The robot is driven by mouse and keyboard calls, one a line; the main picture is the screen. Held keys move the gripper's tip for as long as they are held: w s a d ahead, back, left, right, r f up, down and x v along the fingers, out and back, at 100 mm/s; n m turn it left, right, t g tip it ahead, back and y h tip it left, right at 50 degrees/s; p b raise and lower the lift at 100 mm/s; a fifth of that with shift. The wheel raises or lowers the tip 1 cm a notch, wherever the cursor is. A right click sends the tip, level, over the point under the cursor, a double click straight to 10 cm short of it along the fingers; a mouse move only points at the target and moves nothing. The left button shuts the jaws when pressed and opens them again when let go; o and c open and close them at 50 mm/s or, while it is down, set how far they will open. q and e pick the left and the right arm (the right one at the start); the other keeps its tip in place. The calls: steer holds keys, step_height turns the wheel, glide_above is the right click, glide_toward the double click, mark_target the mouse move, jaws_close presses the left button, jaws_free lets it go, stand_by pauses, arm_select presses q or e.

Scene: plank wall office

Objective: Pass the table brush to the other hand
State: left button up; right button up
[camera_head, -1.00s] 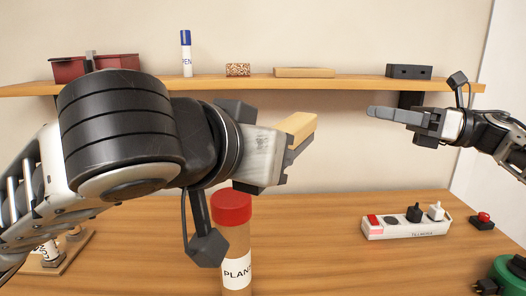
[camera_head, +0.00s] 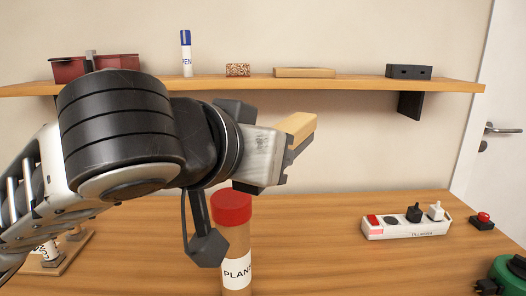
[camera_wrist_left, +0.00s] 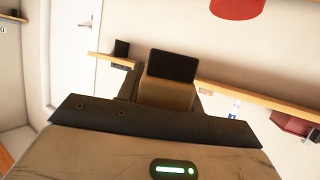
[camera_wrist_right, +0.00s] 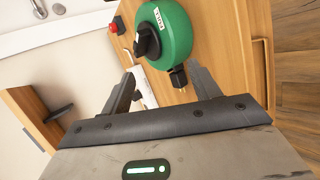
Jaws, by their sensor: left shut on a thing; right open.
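My left gripper (camera_head: 296,146) is held above the table in the middle of the head view. It is shut on the table brush (camera_head: 298,124), whose pale wooden part sticks out at the fingertips. In the left wrist view the brush (camera_wrist_left: 166,95) shows as a tan body with a dark end (camera_wrist_left: 172,65) pointing away from the palm. My right gripper (camera_wrist_right: 163,88) is out of the head view. In the right wrist view it is open and empty, its fingers apart over the table's right side.
A white power strip (camera_head: 405,228), a red button (camera_head: 482,221) and a green round device (camera_wrist_right: 168,35) are at the right. The wall shelf (camera_head: 350,85) runs behind. The table's middle is bare.

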steer(key=s+d+f+m+g+h, duration=0.1)
steer(key=s+d+m+g+h, duration=0.2)
steer(key=s, duration=0.5)
steer(key=s+a+f+m+y, duration=0.2)
steer(key=a+f+y, duration=0.4)
steer(key=a+f, duration=1.3)
steer(key=w+a+r+m+t+y, duration=0.1)
steer(key=a+m+t+y, duration=0.3)
steer(key=a, duration=2.2)
steer(key=shift+w+a+r+m, duration=0.2)
steer(key=shift+r+m, duration=0.2)
steer(key=shift+m, duration=1.4)
